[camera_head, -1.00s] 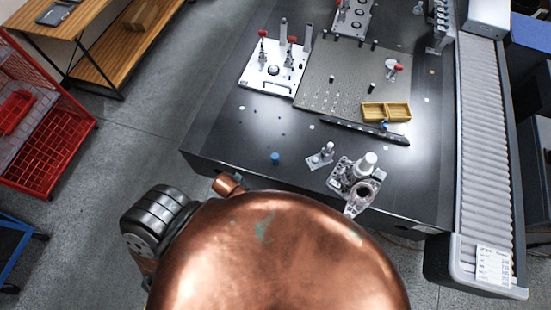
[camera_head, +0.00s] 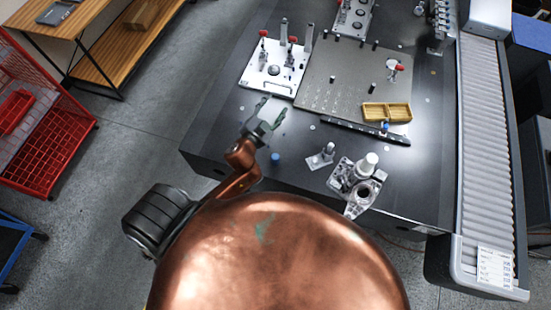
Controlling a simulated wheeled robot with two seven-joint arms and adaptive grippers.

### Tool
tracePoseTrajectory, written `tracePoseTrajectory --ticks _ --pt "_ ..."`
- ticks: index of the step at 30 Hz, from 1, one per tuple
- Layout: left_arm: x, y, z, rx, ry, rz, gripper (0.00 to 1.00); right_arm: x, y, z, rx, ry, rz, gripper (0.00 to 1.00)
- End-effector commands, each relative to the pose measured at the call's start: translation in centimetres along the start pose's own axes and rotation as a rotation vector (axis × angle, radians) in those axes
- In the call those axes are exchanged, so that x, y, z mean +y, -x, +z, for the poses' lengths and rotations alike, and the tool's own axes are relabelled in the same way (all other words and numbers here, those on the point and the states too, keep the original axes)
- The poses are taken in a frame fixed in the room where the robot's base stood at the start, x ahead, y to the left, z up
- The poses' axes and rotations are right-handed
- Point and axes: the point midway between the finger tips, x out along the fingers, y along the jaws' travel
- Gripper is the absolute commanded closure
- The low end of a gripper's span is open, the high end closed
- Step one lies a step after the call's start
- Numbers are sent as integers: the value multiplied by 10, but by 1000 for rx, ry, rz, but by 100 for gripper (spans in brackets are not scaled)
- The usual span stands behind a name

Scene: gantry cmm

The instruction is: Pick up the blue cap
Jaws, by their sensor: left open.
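A small blue cap (camera_head: 275,157) stands on the dark table near its front left edge. My left gripper (camera_head: 272,112) is open and empty, held over the table, above and a little left of the cap in the picture. The gripper does not touch the cap. A second small blue piece (camera_head: 385,127) shows at the black bar by the yellow tray. My right gripper is not in view.
A metal bracket (camera_head: 321,158) and a cast metal part (camera_head: 356,180) stand right of the cap. A perforated plate (camera_head: 340,85), a white clamp plate (camera_head: 271,76) and a yellow tray (camera_head: 387,112) lie farther back. A roller conveyor (camera_head: 483,150) runs along the right.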

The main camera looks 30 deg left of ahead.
Motion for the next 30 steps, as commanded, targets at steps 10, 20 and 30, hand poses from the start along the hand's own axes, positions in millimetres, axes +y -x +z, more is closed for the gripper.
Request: tracePoseTrajectory --ticks 10,20,30 --pt "148 59 -229 939 -644 359 52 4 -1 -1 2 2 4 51" --pt "251 96 -53 995 -1474 1163 52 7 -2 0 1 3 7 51" --pt "137 59 93 407 -1891 1612 52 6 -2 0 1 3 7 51"
